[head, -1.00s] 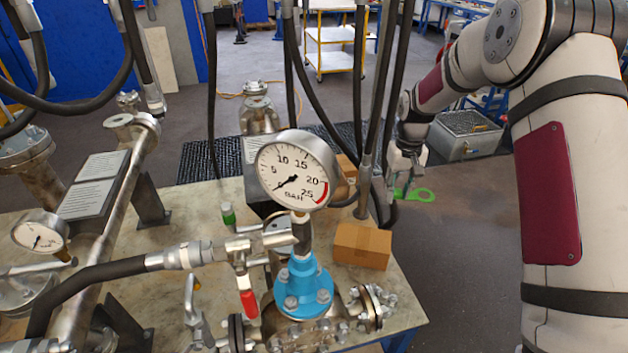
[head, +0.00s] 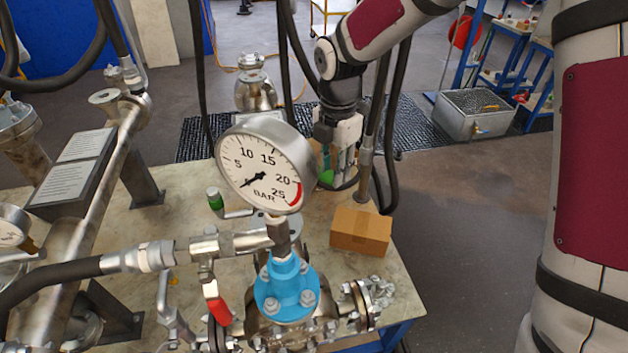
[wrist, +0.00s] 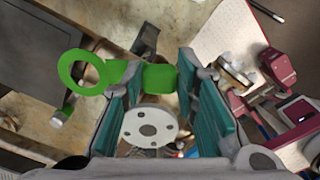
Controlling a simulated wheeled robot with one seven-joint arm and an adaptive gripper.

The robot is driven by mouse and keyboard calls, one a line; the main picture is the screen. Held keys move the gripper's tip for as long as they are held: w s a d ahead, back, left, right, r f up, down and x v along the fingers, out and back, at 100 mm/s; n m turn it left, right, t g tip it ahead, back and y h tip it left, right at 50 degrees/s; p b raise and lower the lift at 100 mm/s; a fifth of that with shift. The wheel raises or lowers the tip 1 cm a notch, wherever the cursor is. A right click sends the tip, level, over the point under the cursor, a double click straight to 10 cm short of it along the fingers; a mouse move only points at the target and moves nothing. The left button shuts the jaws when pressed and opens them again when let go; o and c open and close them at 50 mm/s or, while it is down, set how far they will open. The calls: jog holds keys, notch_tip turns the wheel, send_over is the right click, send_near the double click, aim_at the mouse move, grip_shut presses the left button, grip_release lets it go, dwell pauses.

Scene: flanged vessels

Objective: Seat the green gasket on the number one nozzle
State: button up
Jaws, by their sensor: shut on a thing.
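My gripper (head: 338,165) is above the bench's far right part, behind the pressure gauge and hoses. In the wrist view, my gripper (wrist: 160,95) is shut on the green gasket's tab (wrist: 158,78), and the gasket's ring (wrist: 82,72) sticks out to the left. A little of the green gasket (head: 326,177) shows under the fingers in the head view. A grey round flange (wrist: 148,128) with a central hole and bolt holes shows between the fingers, apart from the ring. I cannot read any nozzle number, so I cannot tell which nozzle is number one.
The pressure gauge (head: 266,165) on a blue fitting (head: 288,288) stands in front of my gripper. Black hoses (head: 378,110) hang close by. A cardboard box (head: 361,232) sits on the bench's right side. A flanged vessel (head: 256,90) stands behind.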

jog(key=s+a+r+n, duration=0.2)
jog(key=s+a+n, duration=0.3)
jog(key=n, duration=0.7)
jog(key=shift+s+d+f+b, duration=0.2)
jog(key=shift+f+b, duration=0.35)
jog(key=shift+f, duration=0.35)
jog(key=shift+s+d+f+b, duration=0.2)
jog(key=shift+f+b, duration=0.35)
jog(key=shift+f, duration=0.35)
jog(key=shift+s+d+f+b, duration=0.1)
jog(key=shift+s+f+b, duration=0.1)
jog(key=shift+f+b, duration=0.55)
jog(key=shift+f+p, duration=0.4)
jog(key=shift+p, duration=0.05)
jog(key=o, duration=1.5)
jog(key=shift+r, duration=0.1)
notch_tip(320, 180, up, 7)
jog(key=p, duration=0.3)
jog(key=shift+p, duration=0.3)
